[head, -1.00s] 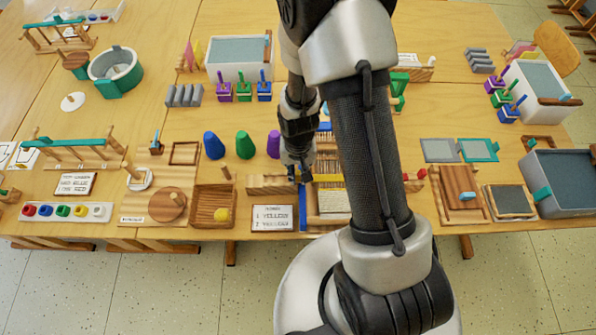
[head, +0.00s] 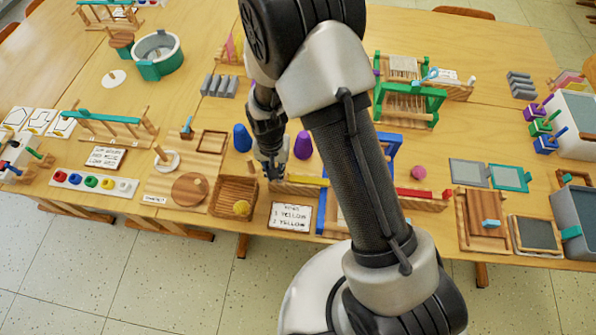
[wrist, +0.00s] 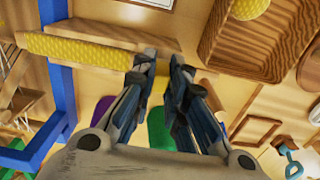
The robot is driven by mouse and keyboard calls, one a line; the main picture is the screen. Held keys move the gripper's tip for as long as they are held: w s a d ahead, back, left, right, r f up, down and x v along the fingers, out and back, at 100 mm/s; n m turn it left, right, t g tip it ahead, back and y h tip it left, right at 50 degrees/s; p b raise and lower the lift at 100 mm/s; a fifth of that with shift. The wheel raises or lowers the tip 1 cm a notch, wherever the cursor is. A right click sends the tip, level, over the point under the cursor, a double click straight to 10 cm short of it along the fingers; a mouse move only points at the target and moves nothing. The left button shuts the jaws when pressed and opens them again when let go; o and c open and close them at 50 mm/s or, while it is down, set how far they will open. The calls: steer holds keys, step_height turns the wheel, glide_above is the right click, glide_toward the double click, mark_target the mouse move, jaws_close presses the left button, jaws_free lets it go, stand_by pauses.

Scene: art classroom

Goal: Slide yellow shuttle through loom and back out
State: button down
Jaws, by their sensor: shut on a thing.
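The yellow shuttle (head: 310,180) lies along the wooden ledge on the left side of the blue loom (head: 394,158). My gripper (head: 273,174) is shut on the shuttle's left end, outside the loom. In the wrist view, the fingers (wrist: 162,62) close at one end of the yellow shuttle (wrist: 85,50). Its other end overlaps the blue side post (wrist: 60,90) there; I cannot tell how far it reaches inside. My arm hides much of the loom in the head view.
A red shuttle (head: 418,193) lies on the ledge right of the loom. A wooden tray (head: 218,198) with a yellow ball and a lettered card (head: 290,217) are near my gripper. Blue and purple cones (head: 303,146) stand behind it. A green loom (head: 437,97) stands farther back.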

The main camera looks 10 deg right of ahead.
steer(key=shift+w+a, duration=0.2)
steer(key=shift+a, duration=0.2)
steer(key=c, duration=1.6)
jaws_free()
steer(key=shift+a, duration=0.15)
step_height(320, 180, up, 12)
steer(key=shift+r, duration=0.1)
